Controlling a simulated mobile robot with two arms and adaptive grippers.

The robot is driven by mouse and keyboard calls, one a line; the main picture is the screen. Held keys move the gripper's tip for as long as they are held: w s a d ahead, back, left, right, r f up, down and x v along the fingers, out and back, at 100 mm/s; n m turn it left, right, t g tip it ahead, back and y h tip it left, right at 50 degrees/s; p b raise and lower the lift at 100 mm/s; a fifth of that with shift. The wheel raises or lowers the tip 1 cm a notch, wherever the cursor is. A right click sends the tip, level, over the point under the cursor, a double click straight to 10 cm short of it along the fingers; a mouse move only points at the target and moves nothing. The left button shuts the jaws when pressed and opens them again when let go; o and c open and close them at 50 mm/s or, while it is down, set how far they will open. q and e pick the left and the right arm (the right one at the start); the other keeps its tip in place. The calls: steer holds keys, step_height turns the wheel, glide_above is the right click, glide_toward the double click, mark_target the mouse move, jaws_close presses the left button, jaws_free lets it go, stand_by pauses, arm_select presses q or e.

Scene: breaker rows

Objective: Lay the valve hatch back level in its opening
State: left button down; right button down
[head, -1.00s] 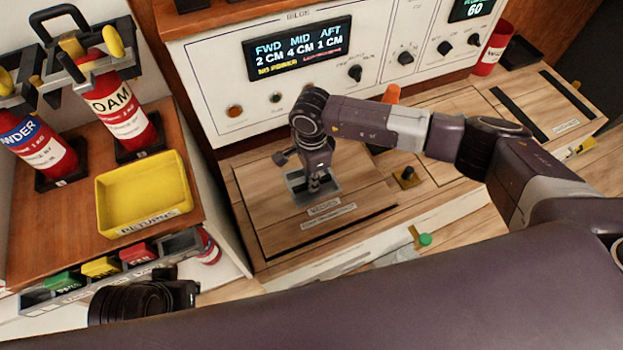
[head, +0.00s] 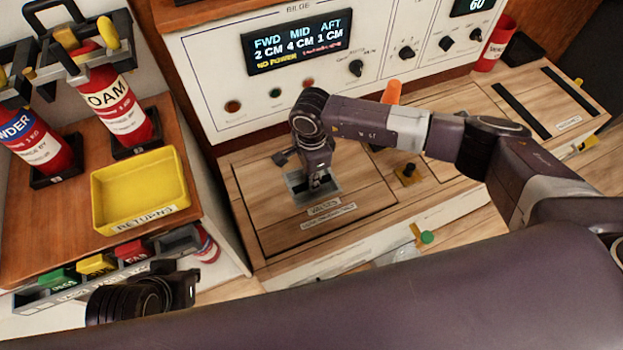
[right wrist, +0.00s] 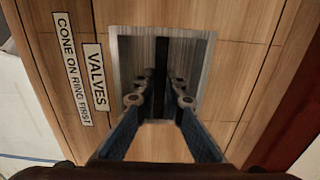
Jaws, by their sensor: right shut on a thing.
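The valve hatch (head: 285,225) is a wooden panel in the wooden bench top, labelled VALVES, with a metal recessed pull (head: 298,196). It looks about level with the boards around it, with a thin dark line along its front edge. The right wrist view shows the hatch (right wrist: 75,25) and a dark bar (right wrist: 161,60) across the pull's recess. My right gripper (head: 319,182) reaches down into the recess and is shut on this bar; its fingers (right wrist: 160,100) flank it. My left gripper (head: 185,285) is at the lower left, away from the hatch; its fingers are unclear.
A control panel (head: 215,75) stands behind the bench. An orange handle (head: 391,92) and a small black knob (head: 408,170) are right of the hatch. A yellow tray (head: 140,190) and extinguishers (head: 118,95) stand on the left cabinet.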

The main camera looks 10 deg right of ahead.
steer(key=shift+w+f, duration=0.1)
steer(key=shift+f, duration=0.1)
steer(key=c, duration=2)
jaws_free()
steer(key=shift+o, duration=0.3)
steer(key=shift+s+f, duration=0.15)
steer(key=shift+s, duration=0.05)
arm_select(q)
steer(key=shift+w+d, duration=0.1)
steer(key=shift+w, duration=0.35)
arm_select(e)
step_height(320, 180, up, 12)
steer(key=shift+w, duration=0.1)
